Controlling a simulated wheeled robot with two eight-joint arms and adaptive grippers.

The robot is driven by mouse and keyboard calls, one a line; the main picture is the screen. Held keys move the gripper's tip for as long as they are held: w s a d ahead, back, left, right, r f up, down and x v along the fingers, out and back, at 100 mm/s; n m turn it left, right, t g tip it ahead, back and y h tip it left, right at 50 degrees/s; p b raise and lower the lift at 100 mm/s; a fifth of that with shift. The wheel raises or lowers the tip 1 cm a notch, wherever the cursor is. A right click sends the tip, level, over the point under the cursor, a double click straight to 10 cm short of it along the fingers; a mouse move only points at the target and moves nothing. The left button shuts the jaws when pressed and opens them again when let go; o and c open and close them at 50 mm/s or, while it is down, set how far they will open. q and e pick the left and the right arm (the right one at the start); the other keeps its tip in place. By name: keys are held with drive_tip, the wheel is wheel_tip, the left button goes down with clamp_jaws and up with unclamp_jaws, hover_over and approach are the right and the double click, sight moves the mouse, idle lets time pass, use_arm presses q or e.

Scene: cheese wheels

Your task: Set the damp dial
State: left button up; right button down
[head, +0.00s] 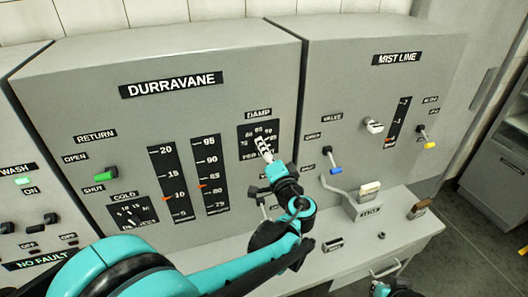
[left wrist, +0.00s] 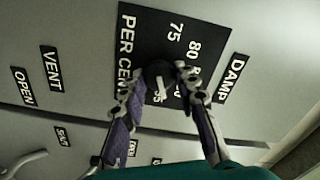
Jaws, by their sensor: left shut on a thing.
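The damp dial's black scale plate (head: 246,142) is on the DURRAVANE panel, under the DAMP label (head: 258,114). My left gripper (head: 264,150) is at the dial and covers its knob in the head view. In the left wrist view the dark round knob (left wrist: 157,72) with its white pointer line sits between the two fingertips of my left gripper (left wrist: 160,78), which is shut on it. The scale numbers 75 and 80 show beside it; others are partly hidden by a finger. I cannot tell the exact reading. A teal and black part of my right arm shows at the bottom edge of the head view.
Left of the dial are two slot gauges with orange markers (head: 202,186), a green RETURN switch (head: 104,174) and a COLD dial (head: 131,212). The MIST LINE panel (head: 397,58) stands to the right, with a blue-tipped lever (head: 335,170) near my left forearm.

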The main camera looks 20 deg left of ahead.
use_arm(q)
drive_tip(key=shift+m, duration=1.3)
drive_tip(key=o, duration=1.1)
drive_tip(key=shift+o, duration=0.2)
drive_tip(key=v, duration=1.2)
